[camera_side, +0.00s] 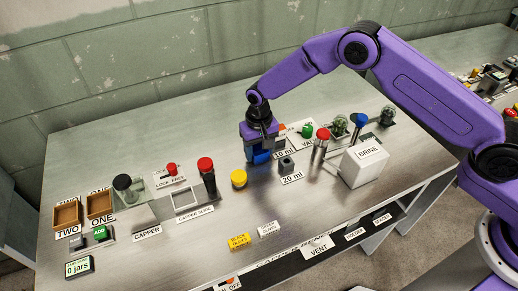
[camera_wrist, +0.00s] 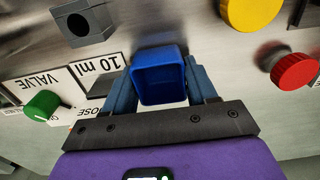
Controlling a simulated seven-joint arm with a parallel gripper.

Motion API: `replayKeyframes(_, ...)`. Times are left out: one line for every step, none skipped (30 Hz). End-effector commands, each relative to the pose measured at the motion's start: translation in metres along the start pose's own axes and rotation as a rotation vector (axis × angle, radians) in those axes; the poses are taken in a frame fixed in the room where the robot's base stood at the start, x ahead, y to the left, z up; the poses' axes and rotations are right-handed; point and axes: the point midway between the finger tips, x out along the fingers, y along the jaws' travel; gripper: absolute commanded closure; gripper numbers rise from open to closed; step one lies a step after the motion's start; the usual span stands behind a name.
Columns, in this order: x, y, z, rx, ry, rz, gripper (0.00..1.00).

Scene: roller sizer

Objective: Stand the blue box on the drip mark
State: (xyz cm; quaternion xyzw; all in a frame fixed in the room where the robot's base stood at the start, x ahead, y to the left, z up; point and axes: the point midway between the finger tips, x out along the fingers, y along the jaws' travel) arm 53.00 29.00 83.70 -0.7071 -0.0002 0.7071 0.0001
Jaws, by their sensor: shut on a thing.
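The blue box (camera_wrist: 160,82) is a small open-topped container. It sits between the two blue fingers of my gripper (camera_wrist: 163,92), which is shut on it. In the side view my gripper (camera_side: 259,148) points down at the middle of the metal bench, and the blue box (camera_side: 262,157) shows low between its fingers. I cannot tell whether the box touches the bench. I cannot make out the drip mark in either view.
A yellow button (camera_side: 239,178) is at front left. A white BRINE box (camera_side: 363,165) and red-topped post (camera_side: 321,141) stand right.

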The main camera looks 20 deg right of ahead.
Motion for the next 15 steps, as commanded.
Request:
replayKeyframes(-0.0002, -0.0001, -0.0002, 0.000, 0.001, 0.000, 0.72)
replayKeyframes(-0.0003, -0.0001, -0.0002, 0.000, 0.001, 0.000, 0.72)
replayKeyframes(-0.0004, -0.0001, -0.0002, 0.000, 0.001, 0.000, 0.72)
replayKeyframes(-0.0004, -0.0001, -0.0001, 0.000, 0.001, 0.000, 0.72)
replayKeyframes(-0.0004, -0.0001, -0.0001, 0.000, 0.001, 0.000, 0.72)
replayKeyframes(0.0000, 0.0000, -0.0001, 0.000, 0.000, 0.000, 0.72)
replayKeyframes(0.0007, 0.0000, 0.0000, 0.000, 0.000, 0.000, 0.72)
replayKeyframes(0.0015, 0.0000, 0.0001, 0.000, 0.000, 0.000, 0.72)
replayKeyframes(0.0027, 0.0001, 0.0002, 0.000, 0.000, 0.000, 0.72)
replayKeyframes(0.0031, 0.0001, 0.0002, 0.000, 0.000, 0.000, 0.40)
replayKeyframes(0.0028, 0.0001, 0.0001, 0.000, 0.000, 0.000, 0.30)
replayKeyframes(0.0027, 0.0000, 0.0001, 0.000, 0.000, 0.000, 0.18)
replayKeyframes(0.0027, 0.0000, 0.0001, 0.000, 0.000, 0.000, 0.18)
replayKeyframes(0.0026, 0.0000, 0.0001, 0.000, 0.000, 0.000, 0.18)
replayKeyframes(0.0026, 0.0000, 0.0001, 0.000, 0.000, 0.000, 0.18)
